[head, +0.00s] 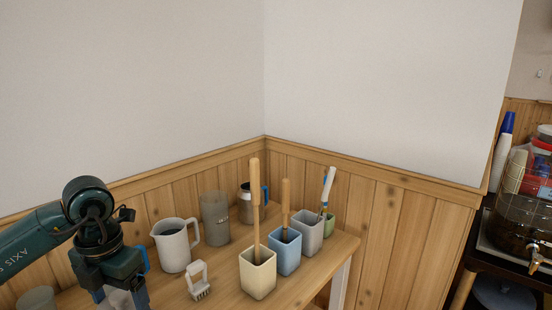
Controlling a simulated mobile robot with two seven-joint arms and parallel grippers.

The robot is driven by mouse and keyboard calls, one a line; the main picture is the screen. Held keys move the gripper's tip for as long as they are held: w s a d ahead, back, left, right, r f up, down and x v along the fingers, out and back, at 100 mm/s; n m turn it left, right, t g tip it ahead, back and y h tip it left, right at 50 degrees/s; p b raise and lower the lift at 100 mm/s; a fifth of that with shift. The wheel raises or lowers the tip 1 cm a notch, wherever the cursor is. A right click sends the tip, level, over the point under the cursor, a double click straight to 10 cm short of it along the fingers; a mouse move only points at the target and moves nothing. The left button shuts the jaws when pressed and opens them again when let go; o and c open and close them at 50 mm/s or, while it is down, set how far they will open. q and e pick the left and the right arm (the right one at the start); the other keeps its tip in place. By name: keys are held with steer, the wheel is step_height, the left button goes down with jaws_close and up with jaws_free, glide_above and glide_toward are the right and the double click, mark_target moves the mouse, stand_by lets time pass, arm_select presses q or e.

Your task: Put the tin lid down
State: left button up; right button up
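I cannot make out a tin lid for certain in the head view. My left gripper (121,287) points down over the left part of the wooden table (225,270), at the bottom left. A pale grey-white shape shows between and below its fingers, cut by the frame's lower edge. I cannot tell whether the gripper holds it or whether it stands behind. My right gripper is out of view.
On the table stand a white pitcher (173,250), a grey cup (215,222), a scrub brush (199,283), and cream (257,280), blue (284,258) and grey (308,238) pots with handled tools. A tapped jar (520,215) stands far right. The middle tabletop has some free room.

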arm_select(q)
steer(key=m, duration=0.2)
steer(key=d+m, duration=0.1)
steer(key=shift+s+m, duration=0.2)
steer(key=shift+m, duration=0.2)
steer(key=m, duration=0.3)
steer(key=d+m+p, duration=0.1)
steer(key=shift+s+f+m, duration=0.1)
steer(key=shift+s+m, duration=0.2)
steer(key=shift+m, duration=0.1)
steer(key=s+d+m+p, duration=0.1)
steer(key=s+d+m, duration=0.1)
steer(key=m, duration=1)
steer(key=s+d+m+p, duration=0.2)
steer(key=d+m, duration=0.1)
steer(key=m, duration=0.9)
steer(key=shift+d+f+m, duration=0.3)
steer(key=shift+d+f, duration=0.1)
steer(key=shift+f, duration=0.05)
